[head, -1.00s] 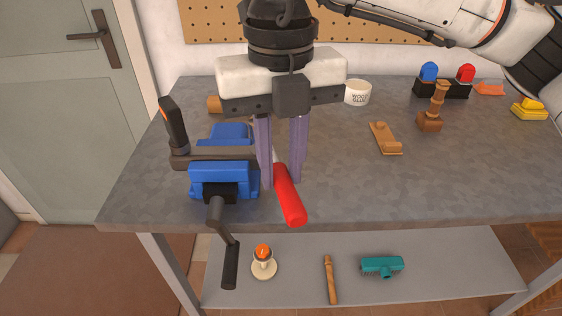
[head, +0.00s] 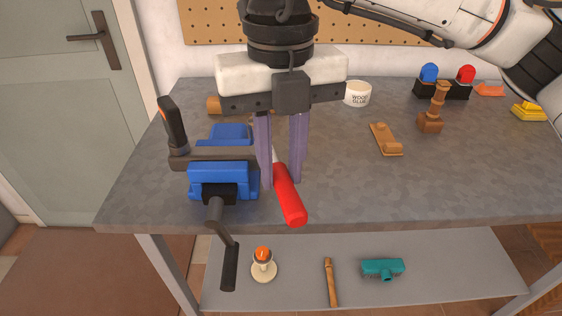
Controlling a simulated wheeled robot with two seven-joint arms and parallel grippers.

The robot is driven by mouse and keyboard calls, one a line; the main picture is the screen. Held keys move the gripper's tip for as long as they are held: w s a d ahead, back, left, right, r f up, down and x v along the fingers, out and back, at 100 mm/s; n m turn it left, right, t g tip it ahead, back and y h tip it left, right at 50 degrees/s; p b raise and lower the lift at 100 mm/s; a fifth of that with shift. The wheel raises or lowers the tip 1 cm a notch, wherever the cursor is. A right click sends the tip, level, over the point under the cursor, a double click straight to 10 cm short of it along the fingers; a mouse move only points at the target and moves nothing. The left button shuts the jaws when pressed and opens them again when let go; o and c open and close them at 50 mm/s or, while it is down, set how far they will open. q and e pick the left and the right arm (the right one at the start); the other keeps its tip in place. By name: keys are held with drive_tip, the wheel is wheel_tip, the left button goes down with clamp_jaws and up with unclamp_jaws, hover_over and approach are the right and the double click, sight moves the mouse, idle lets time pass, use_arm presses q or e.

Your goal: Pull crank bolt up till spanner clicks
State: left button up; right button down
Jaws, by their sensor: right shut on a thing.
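A blue vise (head: 240,182) at the bench's front left holds a dark crank (head: 220,153). The crank lies level across the jaws, and its black upright end piece (head: 173,122) stands at the left. The red-handled spanner (head: 291,202) points down and right toward the bench's front edge. My right gripper (head: 281,183) reaches down from above with its two purple fingers on either side of the spanner, shut on it. The spanner's head and the crank bolt are hidden behind the fingers. My left gripper is out of view.
The vise's own handle (head: 229,265) hangs below the front edge. A white glue tub (head: 357,94), a wooden plane (head: 385,139) and blue and red lamps stand farther right. A lower shelf holds small items.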

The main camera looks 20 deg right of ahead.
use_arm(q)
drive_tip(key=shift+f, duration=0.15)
use_arm(e)
drive_tip(key=shift+f, duration=0.15)
